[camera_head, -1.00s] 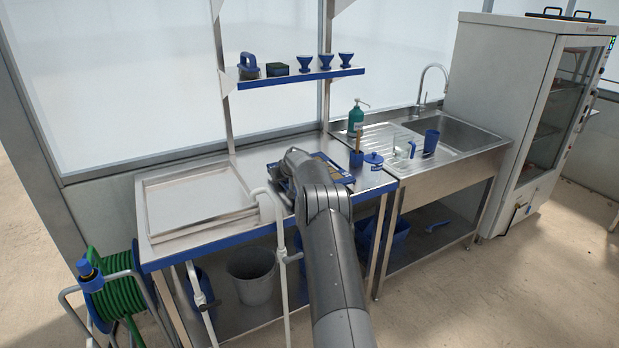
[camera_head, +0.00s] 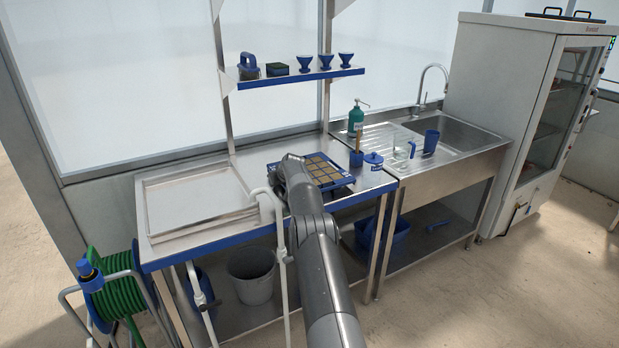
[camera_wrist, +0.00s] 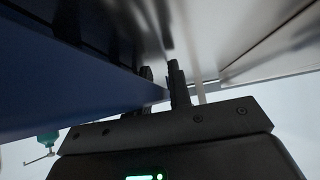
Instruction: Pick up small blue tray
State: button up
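The small blue tray (camera_head: 338,186), holding several square brown cells, lies on the steel bench in the head view. My arm covers its left side. My gripper is hidden behind my own wrist at that left side in the head view. In the wrist view my gripper (camera_wrist: 163,82) shows two dark fingers with a narrow gap between them. A large blue surface (camera_wrist: 60,80), likely the tray seen close up, fills the left and tapers to the fingers. Whether the fingers press on it cannot be told.
A shallow steel basin (camera_head: 165,225) fills the bench's left part, with a white pipe (camera_head: 281,235) at its front right. A blue pot (camera_head: 356,159) and blue lidded item (camera_head: 373,158) stand right of the tray. A shelf (camera_head: 300,77) hangs above.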

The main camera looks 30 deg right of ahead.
jog(key=shift+c, duration=0.5)
grip_shut()
jog(key=shift+r, duration=0.2)
